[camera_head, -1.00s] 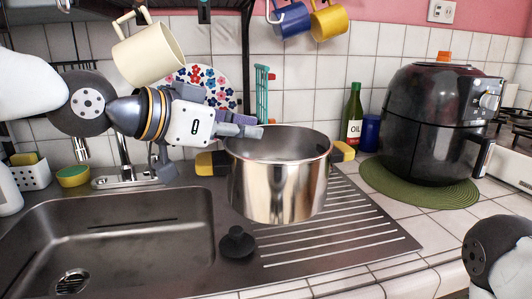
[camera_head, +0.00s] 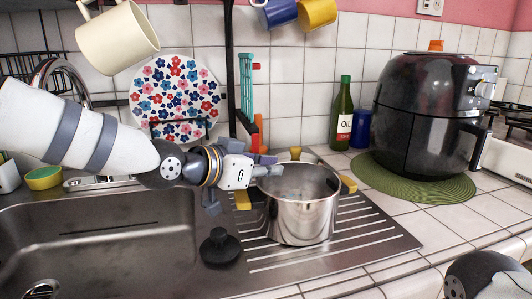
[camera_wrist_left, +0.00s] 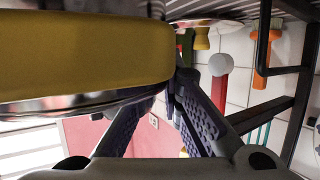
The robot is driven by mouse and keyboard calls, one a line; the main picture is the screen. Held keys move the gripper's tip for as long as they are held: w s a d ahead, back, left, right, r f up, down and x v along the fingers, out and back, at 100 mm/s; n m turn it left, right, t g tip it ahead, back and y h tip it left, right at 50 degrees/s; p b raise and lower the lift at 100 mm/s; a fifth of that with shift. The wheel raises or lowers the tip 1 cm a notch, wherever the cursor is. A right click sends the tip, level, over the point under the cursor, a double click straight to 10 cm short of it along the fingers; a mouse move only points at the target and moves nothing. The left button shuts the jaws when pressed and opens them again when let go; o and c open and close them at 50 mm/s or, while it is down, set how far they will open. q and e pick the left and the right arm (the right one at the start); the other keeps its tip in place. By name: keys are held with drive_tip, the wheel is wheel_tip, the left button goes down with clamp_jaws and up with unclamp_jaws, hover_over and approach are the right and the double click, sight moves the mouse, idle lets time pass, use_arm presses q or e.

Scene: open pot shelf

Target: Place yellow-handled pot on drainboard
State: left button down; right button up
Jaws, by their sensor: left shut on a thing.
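The steel pot (camera_head: 302,220) with yellow handles is upright over the ridged drainboard (camera_head: 385,240), right of the sink bowl. I cannot tell whether its base touches the board. One yellow handle (camera_head: 349,185) points right, and another (camera_head: 242,200) shows at its left. My left gripper (camera_head: 268,169) is shut on the pot at its left rear rim. In the left wrist view a yellow handle (camera_wrist_left: 85,55) fills the upper left, close to the fingers. My right gripper is out of view.
A black plunger-like stopper (camera_head: 220,246) stands left of the pot by the sink (camera_head: 100,235). An oil bottle (camera_head: 343,115), a blue cup (camera_head: 361,130) and an air fryer (camera_head: 425,110) on a green mat (camera_head: 380,178) stand right. Mugs hang above.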

use_arm(q)
drive_tip(key=shift+r, duration=0.3)
drive_tip(key=c, duration=2.2)
unclamp_jaws()
drive_tip(key=shift+f, duration=0.3)
drive_tip(key=o, duration=0.4)
drive_tip(key=shift+o, duration=0.2)
